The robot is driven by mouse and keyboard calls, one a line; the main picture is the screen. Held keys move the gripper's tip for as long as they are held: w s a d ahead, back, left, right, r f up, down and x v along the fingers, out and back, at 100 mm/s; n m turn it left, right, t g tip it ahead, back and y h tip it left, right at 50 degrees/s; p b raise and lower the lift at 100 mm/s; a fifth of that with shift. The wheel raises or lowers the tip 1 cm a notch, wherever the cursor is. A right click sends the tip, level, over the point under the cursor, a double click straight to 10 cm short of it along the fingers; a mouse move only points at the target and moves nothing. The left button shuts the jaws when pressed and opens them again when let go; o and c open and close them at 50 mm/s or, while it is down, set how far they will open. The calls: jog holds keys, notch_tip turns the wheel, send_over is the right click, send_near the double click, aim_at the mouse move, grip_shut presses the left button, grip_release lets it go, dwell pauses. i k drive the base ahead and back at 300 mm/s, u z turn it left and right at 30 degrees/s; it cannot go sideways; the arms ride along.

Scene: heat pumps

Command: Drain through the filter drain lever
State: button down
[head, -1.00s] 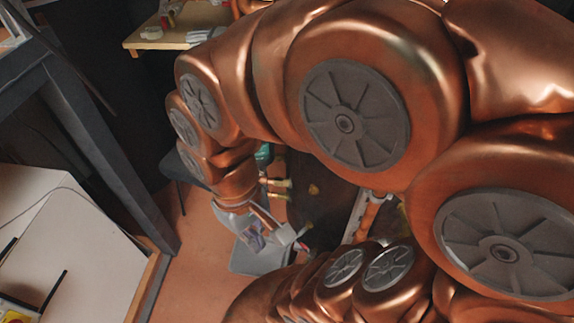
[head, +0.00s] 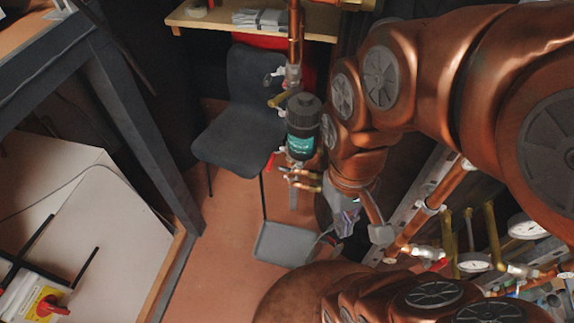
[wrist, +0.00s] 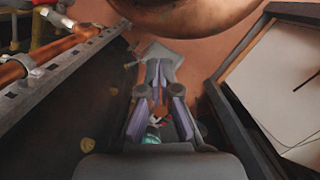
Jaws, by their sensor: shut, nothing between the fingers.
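The filter (head: 303,125), a black cylinder with a teal label, hangs on a vertical copper pipe in the head view. A small red lever (head: 270,160) shows at its lower left, and brass fittings (head: 300,180) sit just below it. I cannot tell for certain which part is the drain lever. My gripper (head: 345,220) is right of and lower in the picture than these fittings, apart from them. In the wrist view my gripper (wrist: 160,72) has its fingers together and empty. A teal patch (wrist: 150,139) shows low between the finger bases.
A grey tray (head: 284,244) lies on the floor below the filter. A dark chair (head: 240,110) stands behind. Copper pipes with gauges (head: 473,262) run at the right. A dark metal frame (head: 130,110) stands at the left. Some orange floor is clear.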

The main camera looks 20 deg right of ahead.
aim_at(299, 166)
jog(key=z, duration=0.7)
jog(key=k, duration=1.15)
jog(key=u, duration=1.45)
jog(key=i, duration=0.5)
jog(key=u, duration=0.05)
